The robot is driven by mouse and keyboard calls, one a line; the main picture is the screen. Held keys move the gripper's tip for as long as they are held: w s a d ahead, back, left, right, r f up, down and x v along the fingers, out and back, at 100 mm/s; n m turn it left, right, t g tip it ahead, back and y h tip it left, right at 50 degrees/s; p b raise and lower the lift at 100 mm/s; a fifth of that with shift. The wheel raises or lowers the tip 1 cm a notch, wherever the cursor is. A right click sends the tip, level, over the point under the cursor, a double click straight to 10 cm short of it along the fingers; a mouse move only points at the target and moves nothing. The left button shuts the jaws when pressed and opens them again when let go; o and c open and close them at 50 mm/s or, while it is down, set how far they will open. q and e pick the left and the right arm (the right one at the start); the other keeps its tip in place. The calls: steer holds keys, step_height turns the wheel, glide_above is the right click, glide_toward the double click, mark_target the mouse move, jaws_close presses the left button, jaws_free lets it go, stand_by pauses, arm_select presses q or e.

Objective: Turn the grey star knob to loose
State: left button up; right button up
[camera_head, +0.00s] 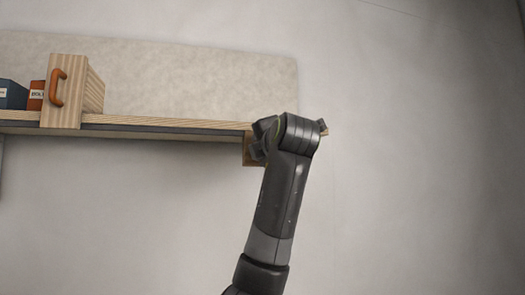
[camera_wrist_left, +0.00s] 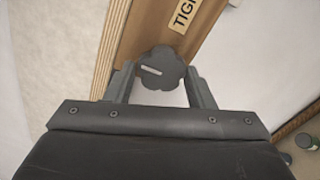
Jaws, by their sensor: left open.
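The grey star knob (camera_wrist_left: 166,62) sits on the wooden board in the left wrist view, with a short white line on its face. A tan label (camera_wrist_left: 187,14) on the board beyond it reads "TIGH", cut off by the picture edge. My left gripper (camera_wrist_left: 160,78) is open, one finger on each side of the knob's near part. I cannot tell whether either finger touches it. In the head view my left arm reaches up to the right end of the shelf, and the knob is hidden there. My right gripper is not in view.
The wooden shelf (camera_head: 195,122) runs along the wall. The wall right of the arm is clear.

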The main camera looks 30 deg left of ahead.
arm_select(q)
steer(key=b+v, duration=0.5)
steer(key=v, duration=1.2)
steer(key=shift+s, duration=0.2)
steer(key=shift+d+f, duration=0.1)
steer(key=shift+d, duration=0.05)
